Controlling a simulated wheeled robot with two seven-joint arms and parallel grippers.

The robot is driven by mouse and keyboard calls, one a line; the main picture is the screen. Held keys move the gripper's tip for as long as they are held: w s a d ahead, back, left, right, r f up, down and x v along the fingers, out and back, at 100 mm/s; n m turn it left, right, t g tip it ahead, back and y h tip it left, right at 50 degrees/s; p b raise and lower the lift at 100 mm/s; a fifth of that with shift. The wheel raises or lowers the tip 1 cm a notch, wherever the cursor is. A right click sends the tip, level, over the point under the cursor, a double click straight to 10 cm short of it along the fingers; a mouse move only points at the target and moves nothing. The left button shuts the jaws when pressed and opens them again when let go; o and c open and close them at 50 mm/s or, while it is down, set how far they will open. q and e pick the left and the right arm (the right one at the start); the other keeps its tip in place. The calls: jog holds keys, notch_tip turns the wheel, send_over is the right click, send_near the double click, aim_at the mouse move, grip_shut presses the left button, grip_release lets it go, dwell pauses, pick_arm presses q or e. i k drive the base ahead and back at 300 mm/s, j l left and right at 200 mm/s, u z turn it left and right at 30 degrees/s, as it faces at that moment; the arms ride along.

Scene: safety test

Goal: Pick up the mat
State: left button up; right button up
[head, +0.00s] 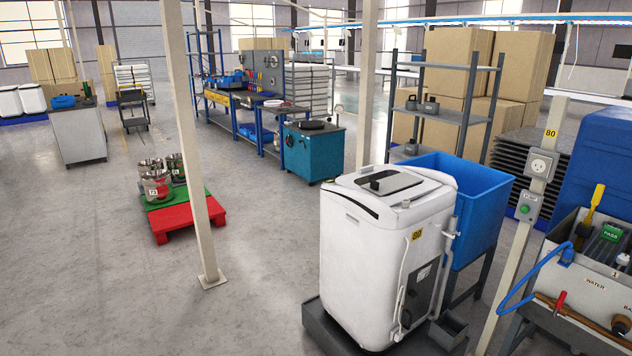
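I see no thing that is plainly a mat. A flat green surface (182,197) lies on a low red pallet (188,218) left of the middle, under several metal pots (157,184); I cannot tell whether it is a mat. A white washing machine (375,250) stands upright in front on a dark base (322,328). A small dark object lies on its light lid panel (388,182). Neither of my grippers is in view.
A pale post (190,140) stands beside the pallet. A blue tub (480,205) is behind the washer. A test bench (590,270) with a blue cable and a socket post (527,215) fill the right. Open grey floor (90,270) lies at the left.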

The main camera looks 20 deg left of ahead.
aim_at(383, 187)
jog(key=u, duration=0.2)
jog(key=i+u, duration=0.25)
jog(key=i, duration=0.2)
jog(key=i+l+u, duration=0.15)
jog(key=i+u, duration=0.15)
jog(key=i, duration=0.1)
